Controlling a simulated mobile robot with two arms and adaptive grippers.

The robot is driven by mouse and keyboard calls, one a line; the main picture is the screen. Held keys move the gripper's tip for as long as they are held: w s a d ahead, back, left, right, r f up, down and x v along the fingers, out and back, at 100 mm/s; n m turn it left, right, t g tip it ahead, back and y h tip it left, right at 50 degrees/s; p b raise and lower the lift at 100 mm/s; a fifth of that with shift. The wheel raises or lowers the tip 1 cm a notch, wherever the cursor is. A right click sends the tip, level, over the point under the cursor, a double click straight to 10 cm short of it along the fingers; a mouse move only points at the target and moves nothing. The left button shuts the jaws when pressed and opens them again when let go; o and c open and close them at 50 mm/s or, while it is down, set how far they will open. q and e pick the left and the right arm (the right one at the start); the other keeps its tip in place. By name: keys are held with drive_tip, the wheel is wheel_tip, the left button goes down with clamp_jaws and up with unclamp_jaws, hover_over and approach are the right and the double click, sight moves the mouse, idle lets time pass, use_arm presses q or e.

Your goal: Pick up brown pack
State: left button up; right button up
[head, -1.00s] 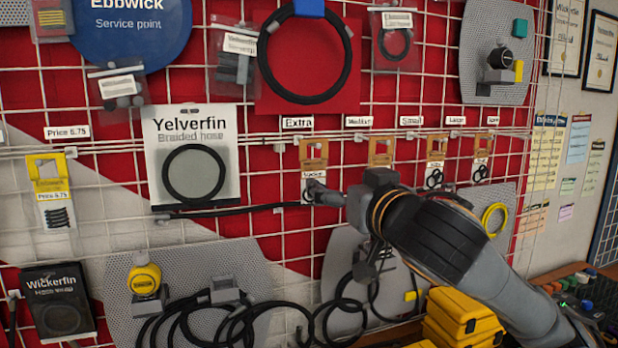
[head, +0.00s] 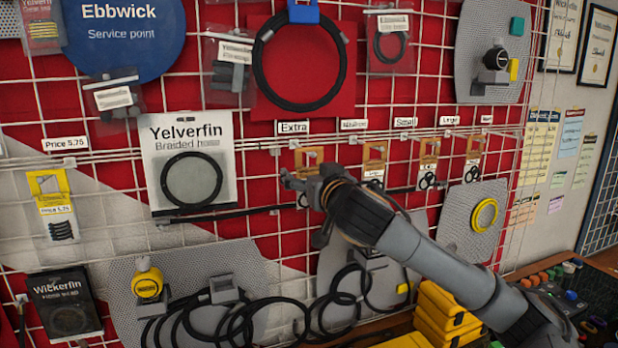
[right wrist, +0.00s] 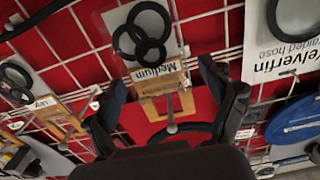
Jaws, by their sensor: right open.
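Several small packs with brown headers hang in a row on the wire grid. The leftmost brown pack (head: 308,158) is partly hidden behind my right gripper (head: 292,182). In the right wrist view a brown pack (right wrist: 160,80) marked "Medium", with black rings, hangs between the fingers of my right gripper (right wrist: 168,108). The fingers are spread apart on either side of it and are not closed on it. Other brown packs (head: 374,160) hang to the right in the head view. My left gripper is not in view.
A Yelverfin braided hose card (head: 190,135) hangs just left of the gripper. A dark horizontal bar (head: 230,212) runs below it. Black hoses (head: 240,322) hang at the bottom, and yellow cases (head: 445,312) stand at lower right.

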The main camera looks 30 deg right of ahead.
drive_tip(key=shift+w, duration=0.15)
drive_tip(key=c, duration=1)
drive_tip(key=shift+c, duration=0.2)
